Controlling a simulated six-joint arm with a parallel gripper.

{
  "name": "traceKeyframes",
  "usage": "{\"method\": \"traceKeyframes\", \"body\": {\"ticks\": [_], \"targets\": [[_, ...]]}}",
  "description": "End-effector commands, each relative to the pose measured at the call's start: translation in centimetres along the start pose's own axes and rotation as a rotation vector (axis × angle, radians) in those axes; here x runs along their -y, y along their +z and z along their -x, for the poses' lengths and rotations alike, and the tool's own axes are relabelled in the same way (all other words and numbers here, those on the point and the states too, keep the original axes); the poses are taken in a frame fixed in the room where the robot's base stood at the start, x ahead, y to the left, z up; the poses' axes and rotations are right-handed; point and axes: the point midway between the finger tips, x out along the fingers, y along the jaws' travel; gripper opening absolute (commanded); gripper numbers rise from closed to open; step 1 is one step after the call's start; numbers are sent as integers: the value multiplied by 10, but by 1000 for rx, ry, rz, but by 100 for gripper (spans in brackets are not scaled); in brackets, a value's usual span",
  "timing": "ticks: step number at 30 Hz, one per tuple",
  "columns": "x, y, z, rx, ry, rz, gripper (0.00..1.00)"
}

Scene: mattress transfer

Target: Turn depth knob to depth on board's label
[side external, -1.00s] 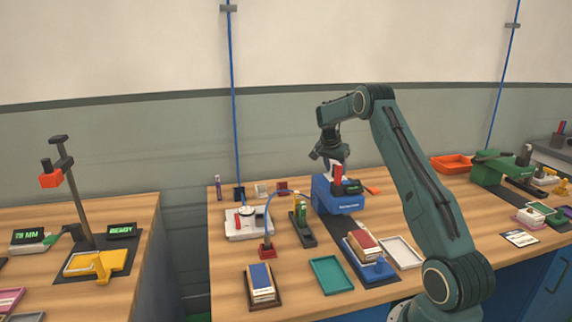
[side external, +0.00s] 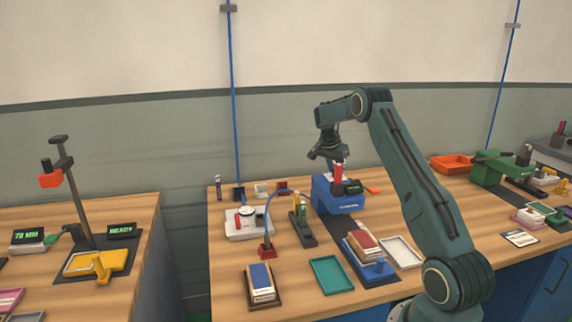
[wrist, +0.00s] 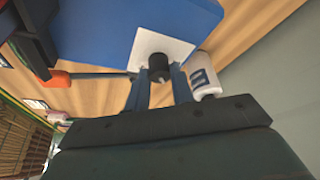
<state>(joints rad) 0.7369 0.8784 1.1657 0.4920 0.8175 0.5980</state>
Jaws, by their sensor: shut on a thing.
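The black depth knob (wrist: 158,68) sits on a white plate (wrist: 165,47) on the blue machine (wrist: 100,25) in the wrist view. My gripper (wrist: 159,80) has one finger on each side of the knob and is shut on it. In the side view my gripper (side external: 328,155) is at the back upper part of the blue machine (side external: 338,203), and the knob is hidden there. A small dark display (side external: 353,188) is on the machine, too small to read. I cannot tell which item is the labelled board, and no depth label is readable.
A red upright part (side external: 338,174) stands close to my gripper. In front are a red-topped stack (side external: 363,241), a teal tray (side external: 331,274) and a white tray (side external: 402,252). A blue-topped stack (side external: 261,278) stands front left. The left bench has a green-lit display reading about 78 MM (side external: 29,236).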

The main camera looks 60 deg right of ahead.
Motion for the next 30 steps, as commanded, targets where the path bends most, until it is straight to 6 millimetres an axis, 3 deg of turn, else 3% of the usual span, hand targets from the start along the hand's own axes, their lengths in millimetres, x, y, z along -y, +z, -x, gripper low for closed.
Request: {"method": "traceKeyframes", "body": {"ticks": [18,30], "targets": [[3,0,0,0,125,-306,1],[3,0,0,0,166,-406,1]]}}
